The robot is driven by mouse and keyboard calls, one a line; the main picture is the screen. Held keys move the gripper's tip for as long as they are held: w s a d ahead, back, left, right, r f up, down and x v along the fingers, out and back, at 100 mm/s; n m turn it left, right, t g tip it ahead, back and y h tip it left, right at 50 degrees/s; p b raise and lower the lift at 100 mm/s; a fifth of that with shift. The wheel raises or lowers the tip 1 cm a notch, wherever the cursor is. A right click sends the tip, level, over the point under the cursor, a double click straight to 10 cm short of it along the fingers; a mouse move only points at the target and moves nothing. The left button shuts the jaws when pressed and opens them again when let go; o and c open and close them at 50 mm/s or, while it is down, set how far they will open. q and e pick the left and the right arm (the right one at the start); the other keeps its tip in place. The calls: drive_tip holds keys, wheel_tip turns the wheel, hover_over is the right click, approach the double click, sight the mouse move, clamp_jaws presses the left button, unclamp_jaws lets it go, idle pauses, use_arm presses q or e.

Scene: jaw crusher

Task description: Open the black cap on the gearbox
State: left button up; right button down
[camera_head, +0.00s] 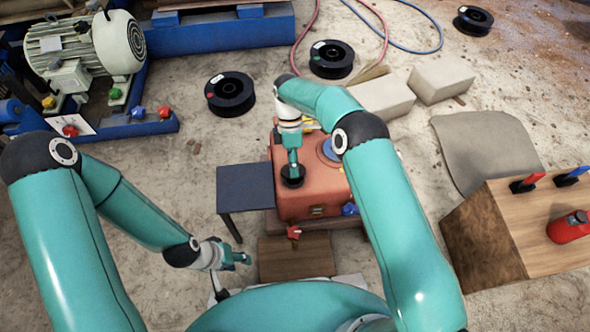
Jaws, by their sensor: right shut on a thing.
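The gearbox (310,203) is an orange-red housing near the middle of the head view. The black cap (292,181) is a round dark piece on its top, at the left side. My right gripper (293,168) comes down from above and is shut on the black cap, which appears to sit on the gearbox. The fingertips hide part of the cap. My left gripper (240,258) is low and to the left of the gearbox, apart from it. It looks empty, but its fingers are too small to judge.
A small dark table (245,188) stands directly left of the gearbox. A wooden box (530,225) with a red can (568,227) is at right. Black spools (230,94) and pale blocks (382,97) lie behind. A motor (85,48) stands on a blue frame at upper left.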

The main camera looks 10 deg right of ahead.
drive_tip(key=shift+w+d+f+b, duration=0.1)
drive_tip(key=shift+w+b, duration=0.2)
drive_tip(key=shift+b, duration=0.1)
drive_tip(key=shift+r+g, duration=0.2)
drive_tip(key=shift+g, duration=0.1)
use_arm(q)
drive_tip(key=shift+f, duration=0.75)
use_arm(e)
drive_tip(key=c, duration=0.8)
unclamp_jaws()
drive_tip(key=shift+c, duration=0.2)
drive_tip(key=shift+r, duration=0.15)
wheel_tip(320, 180, up, 10)
